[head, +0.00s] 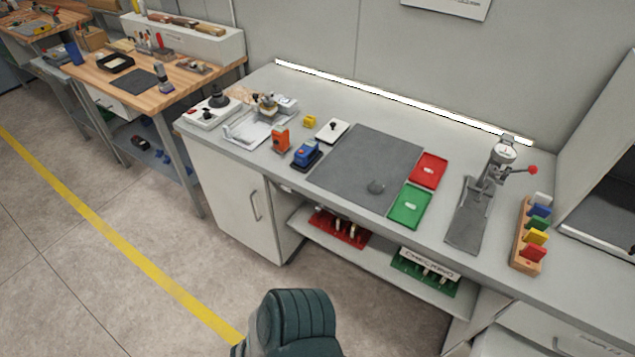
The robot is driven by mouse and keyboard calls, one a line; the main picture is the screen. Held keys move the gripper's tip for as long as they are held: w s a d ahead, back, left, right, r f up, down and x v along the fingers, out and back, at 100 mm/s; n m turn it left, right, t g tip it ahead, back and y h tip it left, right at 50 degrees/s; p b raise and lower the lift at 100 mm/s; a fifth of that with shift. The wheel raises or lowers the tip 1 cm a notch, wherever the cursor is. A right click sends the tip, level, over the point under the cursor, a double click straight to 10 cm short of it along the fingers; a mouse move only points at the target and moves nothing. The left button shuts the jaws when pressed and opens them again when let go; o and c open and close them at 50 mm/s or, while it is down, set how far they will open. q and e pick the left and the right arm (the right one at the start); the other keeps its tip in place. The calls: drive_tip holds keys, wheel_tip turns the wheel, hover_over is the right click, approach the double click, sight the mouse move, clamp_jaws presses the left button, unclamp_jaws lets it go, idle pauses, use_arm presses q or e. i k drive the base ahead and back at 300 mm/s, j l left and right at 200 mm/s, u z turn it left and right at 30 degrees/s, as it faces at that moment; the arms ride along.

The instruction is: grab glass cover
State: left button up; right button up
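No object is clearly a glass cover from this distance. Neither of my grippers shows in the head view.
The long grey workbench (330,190) holds a red tray (428,170) and a green tray (410,206) right of the mat. A press with a dial (480,190) and a wooden rack of coloured pieces (530,236) stand farther right. A dark green ribbed seat (300,316) is in front.

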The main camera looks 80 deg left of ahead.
sight(376, 188)
drive_tip(key=k+u, duration=0.15)
drive_tip(key=u, duration=1.8)
